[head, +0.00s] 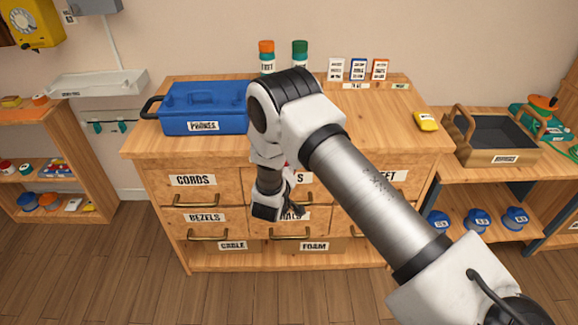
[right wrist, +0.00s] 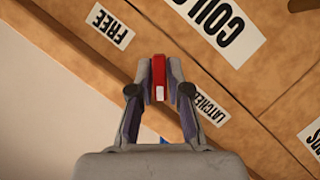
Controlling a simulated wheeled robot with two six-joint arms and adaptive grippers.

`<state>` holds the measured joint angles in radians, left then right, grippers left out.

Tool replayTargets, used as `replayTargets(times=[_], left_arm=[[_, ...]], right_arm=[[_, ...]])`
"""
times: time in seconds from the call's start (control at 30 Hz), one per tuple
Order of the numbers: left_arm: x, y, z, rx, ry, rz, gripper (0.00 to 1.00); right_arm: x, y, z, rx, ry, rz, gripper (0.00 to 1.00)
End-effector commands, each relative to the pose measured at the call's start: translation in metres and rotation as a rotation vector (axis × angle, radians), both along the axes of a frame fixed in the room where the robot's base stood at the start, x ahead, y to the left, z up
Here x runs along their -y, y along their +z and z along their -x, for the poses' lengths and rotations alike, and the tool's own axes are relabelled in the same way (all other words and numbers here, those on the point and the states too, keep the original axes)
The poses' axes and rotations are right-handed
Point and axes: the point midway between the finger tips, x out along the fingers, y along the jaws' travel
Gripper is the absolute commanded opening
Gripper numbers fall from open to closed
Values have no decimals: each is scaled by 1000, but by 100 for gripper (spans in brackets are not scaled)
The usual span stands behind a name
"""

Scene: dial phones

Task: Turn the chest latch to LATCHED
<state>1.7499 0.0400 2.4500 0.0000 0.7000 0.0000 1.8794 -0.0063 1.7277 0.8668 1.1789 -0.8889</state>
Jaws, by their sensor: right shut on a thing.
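The wooden chest of drawers (head: 150,150) stands against the wall in the head view. In the right wrist view, my right gripper (right wrist: 159,72) is shut on the red latch (right wrist: 158,80), which has a white mark near its lower end. The FREE label (right wrist: 110,25) lies up and left of the latch, and the LATCHED label (right wrist: 208,104) lies to its right and lower. The latch sits between the two labels; its exact pointing direction is unclear. In the head view my right arm covers most of the latch area. My left gripper is not in view.
A blue PHONES bin (head: 205,108) stands on the chest top at left. A yellow object (head: 426,121) lies at the top's right end. Drawer handles (head: 208,236) stick out of the front. A shelf with a wooden tray (head: 496,158) stands at right.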

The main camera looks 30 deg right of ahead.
Motion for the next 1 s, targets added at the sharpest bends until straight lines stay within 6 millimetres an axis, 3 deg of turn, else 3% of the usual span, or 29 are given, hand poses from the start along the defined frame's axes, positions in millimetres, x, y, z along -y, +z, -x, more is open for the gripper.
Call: replayTargets(times=[0.67, 0.7, 0.73, 1.0], left_arm=[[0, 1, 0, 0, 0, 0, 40], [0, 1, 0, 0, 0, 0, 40], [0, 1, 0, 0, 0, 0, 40], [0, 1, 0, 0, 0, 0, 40]], right_arm=[[0, 1, -2, -33, 2, 62, 0], [0, 2, -2, -33, 2, 62, 27], [-1, 1, -2, -33, 2, 62, 38], [0, 1, -1, -36, 1, 61, 38]])
